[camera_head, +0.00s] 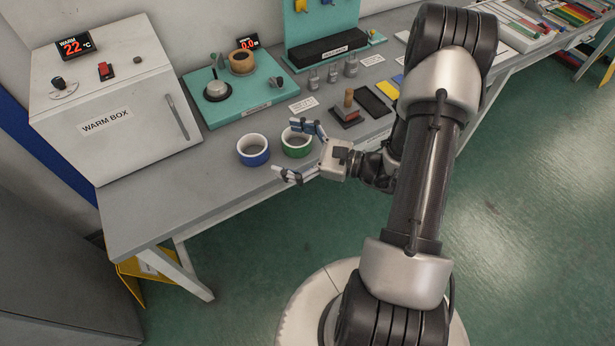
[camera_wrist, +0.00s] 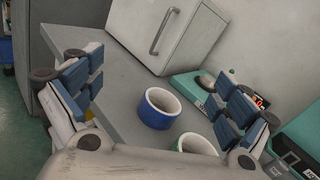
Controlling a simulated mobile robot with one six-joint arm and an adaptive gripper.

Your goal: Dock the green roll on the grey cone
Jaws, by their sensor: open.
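The green roll (camera_head: 297,150), a ring with a white inside, stands on the grey bench in front of the teal board. The grey cone (camera_head: 217,90) appears to be the dark, rounded piece with a thin upright pin on the teal board, behind and left of the roll. My gripper (camera_head: 287,149) is open and empty, its fingers apart near the green roll's right side. In the wrist view, the green roll (camera_wrist: 197,144) shows low between the fingers, partly hidden by my gripper body. I cannot tell whether a finger touches it.
A blue roll (camera_head: 253,158) stands just left of the green roll. The teal board (camera_head: 258,107) also carries a tan ring (camera_head: 241,63). The warm box (camera_head: 110,95) stands at left. Small metal weights (camera_head: 332,72) and a wooden-handled block (camera_head: 347,110) lie to the right. The bench's front left is clear.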

